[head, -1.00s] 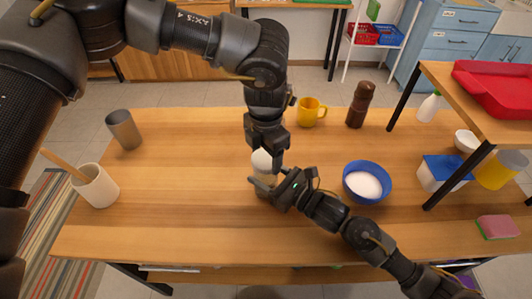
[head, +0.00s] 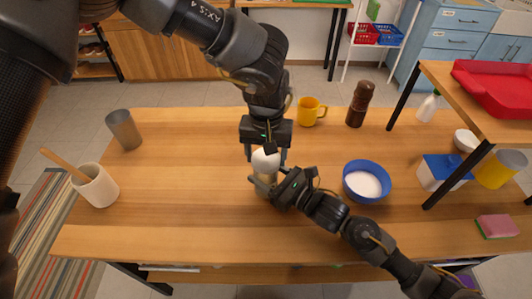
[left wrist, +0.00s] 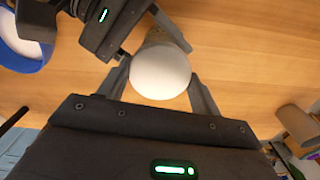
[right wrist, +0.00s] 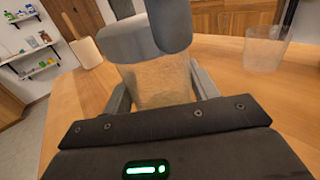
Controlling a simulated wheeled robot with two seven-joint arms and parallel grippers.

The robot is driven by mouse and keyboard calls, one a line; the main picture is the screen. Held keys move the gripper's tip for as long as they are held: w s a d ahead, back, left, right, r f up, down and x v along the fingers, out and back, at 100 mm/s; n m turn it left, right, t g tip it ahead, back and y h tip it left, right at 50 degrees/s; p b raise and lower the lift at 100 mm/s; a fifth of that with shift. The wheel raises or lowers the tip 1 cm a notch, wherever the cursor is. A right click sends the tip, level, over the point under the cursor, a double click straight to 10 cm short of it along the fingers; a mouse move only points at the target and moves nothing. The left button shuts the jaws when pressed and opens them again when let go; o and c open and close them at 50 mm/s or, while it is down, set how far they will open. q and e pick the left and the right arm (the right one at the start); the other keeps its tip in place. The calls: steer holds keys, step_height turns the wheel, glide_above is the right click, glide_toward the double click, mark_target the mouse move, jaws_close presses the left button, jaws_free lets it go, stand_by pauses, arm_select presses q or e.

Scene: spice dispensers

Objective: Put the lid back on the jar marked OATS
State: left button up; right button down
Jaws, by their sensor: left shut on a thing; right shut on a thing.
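A clear jar (right wrist: 158,85) with pale tan contents stands upright between the fingers of my right gripper (head: 266,184), which is shut on it. A round white lid (head: 265,160) is at the jar's mouth in the head view. My left gripper (head: 266,157) points down from above and is shut on the lid, one finger on each side. The lid (left wrist: 160,71) hides most of the jar in the left wrist view. Grey shapes cover the jar's top in the right wrist view, so I cannot tell whether the lid is seated. No OATS marking is readable.
A blue bowl (head: 350,184) of white contents stands right of my right gripper. A yellow mug (head: 308,112) and a brown mill (head: 359,105) stand behind. A grey cup (head: 124,130) and a cream crock (head: 97,187) stand left. The table's front left is clear.

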stand_by(0.3)
arm_select(q)
steer(key=o, duration=1)
steer(key=shift+r, duration=0.1)
steer(key=shift+r, duration=2.2)
steer(key=shift+c, duration=0.5)
